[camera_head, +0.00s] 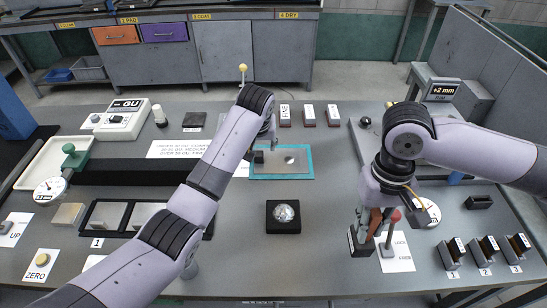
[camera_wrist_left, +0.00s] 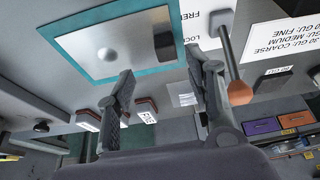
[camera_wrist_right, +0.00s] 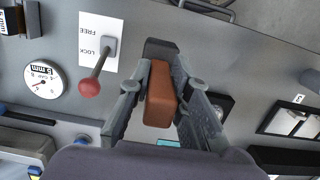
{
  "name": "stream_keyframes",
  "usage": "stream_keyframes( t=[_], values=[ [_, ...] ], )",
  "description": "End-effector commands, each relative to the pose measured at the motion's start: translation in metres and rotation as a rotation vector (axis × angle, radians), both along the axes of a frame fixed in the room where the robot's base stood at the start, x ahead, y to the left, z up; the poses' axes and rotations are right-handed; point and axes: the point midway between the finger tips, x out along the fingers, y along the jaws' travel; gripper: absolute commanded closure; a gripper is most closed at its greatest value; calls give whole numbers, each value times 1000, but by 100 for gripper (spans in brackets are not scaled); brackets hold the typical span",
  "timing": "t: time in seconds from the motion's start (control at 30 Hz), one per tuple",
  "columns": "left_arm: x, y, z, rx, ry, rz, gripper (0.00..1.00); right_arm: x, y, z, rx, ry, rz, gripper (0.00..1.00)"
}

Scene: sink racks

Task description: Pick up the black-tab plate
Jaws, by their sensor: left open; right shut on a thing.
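A grey metal plate (camera_head: 285,161) with a round bright spot lies on a teal mat (camera_head: 311,162) at the table's middle. A small black tab (camera_head: 258,157) stands at its left end. The left wrist view shows the plate (camera_wrist_left: 110,50) and the black tab (camera_wrist_left: 163,43) from closer. My left gripper (camera_head: 262,143) is open and empty close to the tab; the fingers (camera_wrist_left: 160,75) are apart from the plate. My right gripper (camera_wrist_right: 160,88) is shut on a brown block (camera_wrist_right: 161,100) with a dark base, near the table's front right.
A black block with a silver dome (camera_head: 285,213) sits in front of the mat. Several dark blocks (camera_head: 486,250) stand at the right.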

Motion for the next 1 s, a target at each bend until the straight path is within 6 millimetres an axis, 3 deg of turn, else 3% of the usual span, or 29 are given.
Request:
stream_keyframes(
  t=[0.13, 0.37, 0.7, 1.0],
  values=[
    [7, 1, -15, 2, 2, 1, 52, 0, 0, 3, 0, -1, -1, 100],
    [12, 2, -25, 1, 0, 0, 52, 0, 0, 6, 0, -1, 0, 100],
    [28, 7, -61, 1, 1, 0, 52, 0, 0, 11, 0, -1, 0, 100],
    [31, 7, -69, 1, 0, 0, 52, 0, 0, 10, 0, -1, 0, 100]
  ],
)
